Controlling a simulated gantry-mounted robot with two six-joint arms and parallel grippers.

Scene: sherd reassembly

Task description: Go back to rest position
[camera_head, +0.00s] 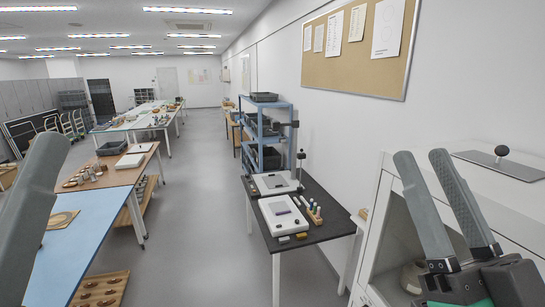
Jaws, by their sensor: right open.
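My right gripper (422,160) is at the lower right, its two long grey fingers pointing up and standing apart with nothing between them. It is in front of the white glass-fronted cabinet (384,215). At the left edge, a large grey part of my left gripper (38,185) rises in front of the blue-topped table (82,225). Only part of it is in frame, so its jaw opening cannot be judged.
A black table (325,217) in the middle right holds white devices and small bottles. A blue shelf rack (268,130) stands behind it. A wooden tray with brown pieces (100,290) is at the lower left. The grey floor aisle (205,200) is clear.

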